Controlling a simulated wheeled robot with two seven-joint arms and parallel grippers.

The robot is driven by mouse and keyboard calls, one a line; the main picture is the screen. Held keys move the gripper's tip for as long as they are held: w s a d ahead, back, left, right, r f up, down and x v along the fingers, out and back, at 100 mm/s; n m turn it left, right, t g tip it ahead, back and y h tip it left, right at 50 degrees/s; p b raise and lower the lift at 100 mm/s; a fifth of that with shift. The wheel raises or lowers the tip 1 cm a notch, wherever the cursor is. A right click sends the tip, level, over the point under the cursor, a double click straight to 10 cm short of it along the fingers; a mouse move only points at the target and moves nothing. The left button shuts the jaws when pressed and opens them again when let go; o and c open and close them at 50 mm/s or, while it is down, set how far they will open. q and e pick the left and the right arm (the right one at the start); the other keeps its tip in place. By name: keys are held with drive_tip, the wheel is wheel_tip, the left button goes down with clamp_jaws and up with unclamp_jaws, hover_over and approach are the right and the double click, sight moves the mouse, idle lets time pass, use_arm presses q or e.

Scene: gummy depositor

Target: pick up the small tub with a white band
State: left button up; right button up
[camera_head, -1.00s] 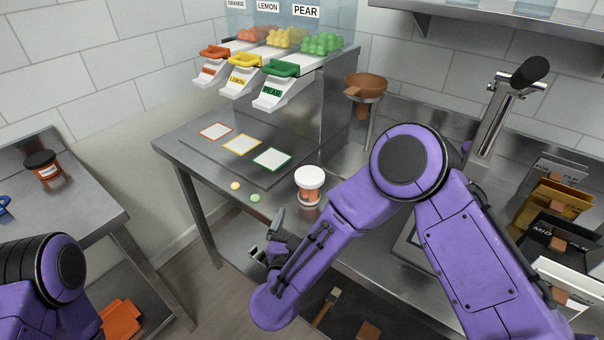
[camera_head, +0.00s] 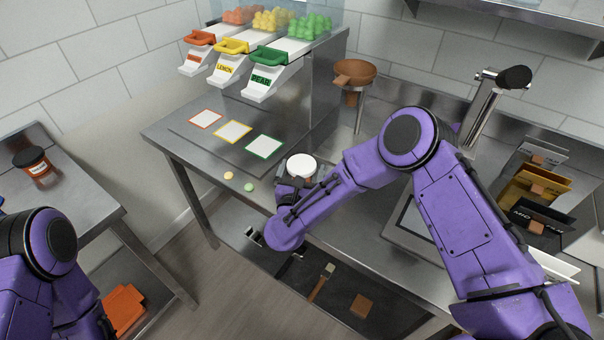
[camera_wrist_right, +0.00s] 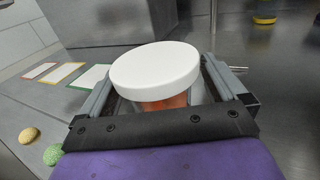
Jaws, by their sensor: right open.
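A small tub with a white lid (camera_head: 301,167) stands on the steel counter near its front edge. In the right wrist view the lid (camera_wrist_right: 155,68) hides most of its orange body (camera_wrist_right: 163,103); no band can be made out now. My right gripper (camera_wrist_right: 160,75) is open, with one finger on each side of this tub; I cannot tell whether they touch it. In the head view my right gripper (camera_head: 292,184) is partly hidden by its wrist. My left gripper is out of view.
A black-lidded orange tub with a white label (camera_head: 33,161) stands on the left table (camera_head: 75,195). A yellow gummy (camera_head: 228,175) and a green gummy (camera_head: 249,187) lie left of my right gripper. The dispenser (camera_head: 325,85) and a brown funnel (camera_head: 354,72) stand behind.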

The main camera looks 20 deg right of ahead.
drive_tip(key=shift+a, duration=0.1)
drive_tip(key=c, duration=1.7)
drive_tip(key=shift+c, duration=0.3)
drive_tip(key=shift+r, duration=0.1)
